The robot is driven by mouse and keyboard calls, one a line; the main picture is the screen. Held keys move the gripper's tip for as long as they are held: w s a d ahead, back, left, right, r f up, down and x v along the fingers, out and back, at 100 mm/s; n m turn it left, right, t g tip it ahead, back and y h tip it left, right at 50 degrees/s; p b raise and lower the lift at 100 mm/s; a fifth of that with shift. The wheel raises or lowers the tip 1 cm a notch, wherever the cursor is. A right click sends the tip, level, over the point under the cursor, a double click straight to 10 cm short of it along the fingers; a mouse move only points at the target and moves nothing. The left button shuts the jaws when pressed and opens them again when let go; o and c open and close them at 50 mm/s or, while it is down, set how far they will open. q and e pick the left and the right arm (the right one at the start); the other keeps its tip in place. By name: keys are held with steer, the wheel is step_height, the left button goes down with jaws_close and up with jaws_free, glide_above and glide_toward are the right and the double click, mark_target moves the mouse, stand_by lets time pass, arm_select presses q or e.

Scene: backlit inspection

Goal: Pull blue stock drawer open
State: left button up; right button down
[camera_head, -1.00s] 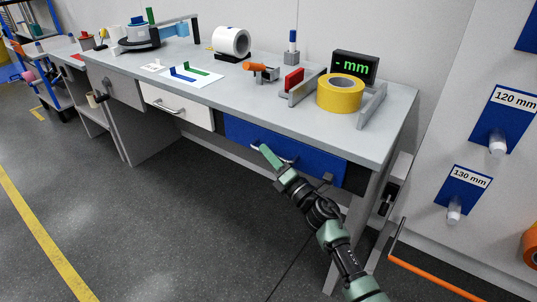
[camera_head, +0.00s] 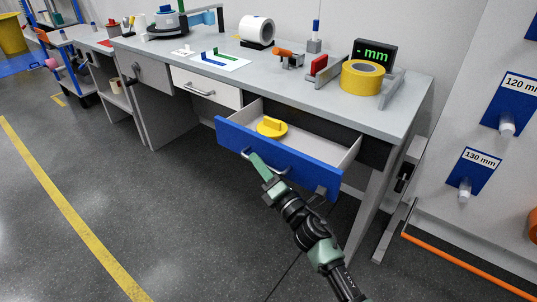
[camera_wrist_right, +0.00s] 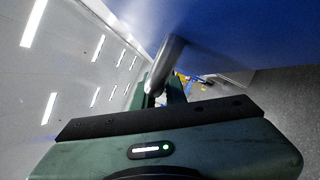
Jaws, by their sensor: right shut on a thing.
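The blue stock drawer (camera_head: 300,167) stands pulled out from the workbench, its inside showing from above. A round yellow part with a raised grip (camera_head: 271,127) lies in it. My right gripper (camera_head: 254,160) is at the left end of the drawer's metal handle and is shut on it. The right wrist view shows the grey handle (camera_wrist_right: 166,62) between the fingers, close against the blue front (camera_wrist_right: 235,30). The rest of the handle is partly hidden by the gripper. My left gripper is not in view.
The grey workbench (camera_head: 330,97) carries a yellow tape roll (camera_head: 362,78), a display reading "mm" (camera_head: 375,54), a white roll (camera_head: 257,31) and small gauges. A white drawer (camera_head: 207,86) is shut at left. The floor in front is clear.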

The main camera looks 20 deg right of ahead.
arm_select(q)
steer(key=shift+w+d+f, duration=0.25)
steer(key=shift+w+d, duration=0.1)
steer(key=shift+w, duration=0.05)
arm_select(e)
steer(key=s+a, duration=0.4)
steer(key=a, duration=0.1)
steer(key=shift+s+a, duration=0.2)
steer(key=shift+a, duration=0.05)
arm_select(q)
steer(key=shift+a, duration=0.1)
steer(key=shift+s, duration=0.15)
arm_select(e)
steer(key=c, duration=1.5)
jaws_free()
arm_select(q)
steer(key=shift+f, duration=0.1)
arm_select(e)
steer(key=shift+o, duration=0.2)
